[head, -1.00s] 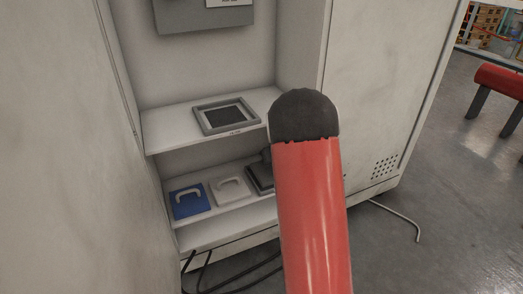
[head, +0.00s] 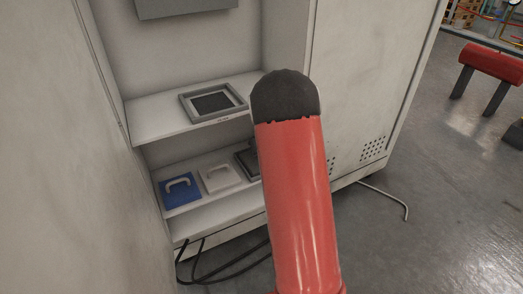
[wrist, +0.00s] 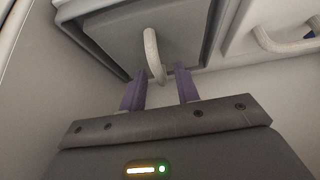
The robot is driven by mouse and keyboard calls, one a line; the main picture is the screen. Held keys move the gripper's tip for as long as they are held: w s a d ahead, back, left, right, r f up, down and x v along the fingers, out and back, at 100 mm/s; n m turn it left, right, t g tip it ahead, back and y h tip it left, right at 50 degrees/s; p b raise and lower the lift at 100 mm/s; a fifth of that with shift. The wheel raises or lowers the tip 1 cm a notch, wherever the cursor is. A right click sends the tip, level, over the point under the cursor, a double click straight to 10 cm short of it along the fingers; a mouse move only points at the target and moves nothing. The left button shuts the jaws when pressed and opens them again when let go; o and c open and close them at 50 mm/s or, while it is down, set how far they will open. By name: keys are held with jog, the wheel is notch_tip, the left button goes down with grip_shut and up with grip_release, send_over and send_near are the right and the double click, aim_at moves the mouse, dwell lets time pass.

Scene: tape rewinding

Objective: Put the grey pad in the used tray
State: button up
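The grey pad (head: 246,164) is on the lower cabinet shelf, at the right of a row of pads, partly hidden behind my red arm. The wrist view shows a grey pad (wrist: 112,31) with a pale handle (wrist: 151,48) close up, in a dark frame. My gripper (wrist: 159,76) is open there, with purple fingertips apart and the handle's end between or just beyond them; contact cannot be told. The head view hides the gripper. A grey-rimmed tray (head: 189,104) with a dark, empty-looking inside sits on the upper shelf; its label is too small to read.
A blue pad (head: 172,199) and a white pad (head: 218,185) lie beside the grey pad. The upper shelf (head: 150,124) is above them. Cabinet walls close in on both sides. Black cables (head: 225,273) lie on the floor below.

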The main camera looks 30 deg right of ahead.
jog(key=p+v, duration=0.2)
jog(key=v, duration=1)
jog(key=s+a+r+y, duration=0.1)
jog(key=s+a+r, duration=0.4)
jog(key=a+r, duration=0.25)
jog(key=s+a+r, duration=0.1)
jog(key=s+a, duration=0.2)
jog(key=s, duration=0.5)
jog(key=s+a+r, duration=0.1)
jog(key=s+a, duration=0.3)
jog(key=s, duration=0.4)
jog(key=s+a+r+g+h, duration=0.1)
jog(key=s+a, duration=0.2)
jog(key=s, duration=0.5)
jog(key=shift+a+r, duration=0.3)
jog(key=shift+a, duration=0.1)
jog(key=shift+r, duration=0.1)
